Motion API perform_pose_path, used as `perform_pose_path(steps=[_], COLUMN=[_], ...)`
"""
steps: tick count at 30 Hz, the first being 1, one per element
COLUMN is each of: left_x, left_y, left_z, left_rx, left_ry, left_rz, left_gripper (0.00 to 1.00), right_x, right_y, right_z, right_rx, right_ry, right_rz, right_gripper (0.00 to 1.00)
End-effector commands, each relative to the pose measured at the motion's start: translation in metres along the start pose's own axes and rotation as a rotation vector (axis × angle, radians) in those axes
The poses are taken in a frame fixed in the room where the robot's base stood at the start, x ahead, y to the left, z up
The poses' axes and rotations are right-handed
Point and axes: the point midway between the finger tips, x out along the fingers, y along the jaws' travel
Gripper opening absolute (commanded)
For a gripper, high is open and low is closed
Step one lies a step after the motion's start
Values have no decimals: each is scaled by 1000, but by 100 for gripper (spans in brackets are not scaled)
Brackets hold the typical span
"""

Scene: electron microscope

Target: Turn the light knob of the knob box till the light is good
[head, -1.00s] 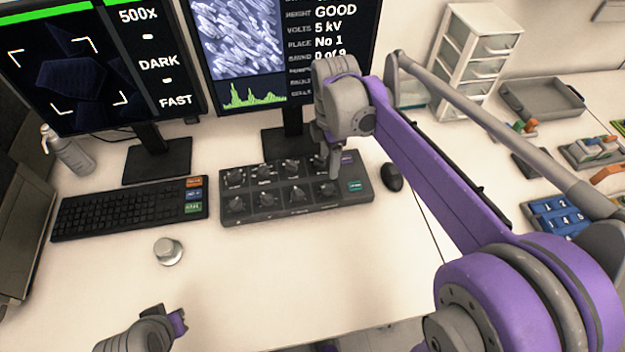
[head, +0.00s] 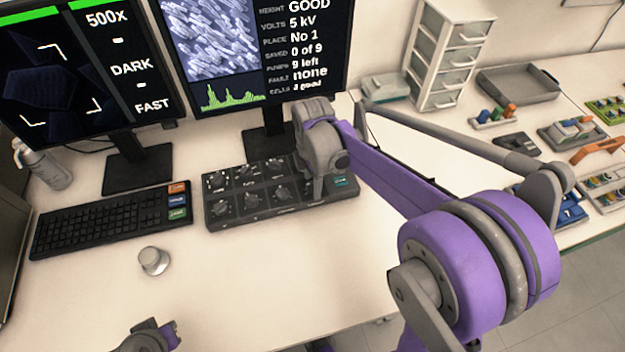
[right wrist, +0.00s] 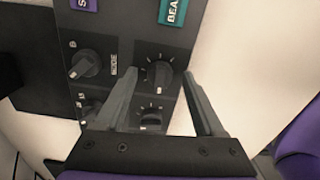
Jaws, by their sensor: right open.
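The black knob box (head: 240,222) lies on the desk below the right monitor, with several knobs on top. Its right part is hidden by my right gripper (head: 314,192) in the head view. In the right wrist view my right gripper (right wrist: 162,78) is open, its two fingers reaching toward a black knob (right wrist: 158,74) that shows between the tips. I cannot tell whether they touch it, nor read its label.
A keyboard (head: 110,220) lies left of the knob box, and a round silver-grey piece (head: 154,261) stands in front. The right monitor (head: 225,50) stands behind the box. A drawer unit (head: 450,55) and a grey tray (head: 518,85) are at the right. The front desk is mostly clear.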

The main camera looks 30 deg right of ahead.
Motion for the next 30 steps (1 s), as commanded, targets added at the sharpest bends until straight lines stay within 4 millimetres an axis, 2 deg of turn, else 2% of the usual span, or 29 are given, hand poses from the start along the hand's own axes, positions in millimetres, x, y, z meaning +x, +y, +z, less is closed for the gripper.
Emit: perform_pose_path(steps=[1,12,13,23,30], left_x=[0,0,0,0,-1], left_y=[0,0,0,0,0], left_z=[0,0,0,0,-1], left_rx=[0,0,0,0,0], left_ry=[0,0,0,0,0], left_rz=[0,0,0,0,0], left_gripper=[0,0,0,0,0], right_x=[0,0,0,0,-1], right_y=[0,0,0,0,0], right_z=[0,0,0,0,0], right_rx=[0,0,0,27,147], right_ry=[0,0,0,0,0], right_rz=[0,0,0,0,0], right_gripper=[69,2,0,0,0])
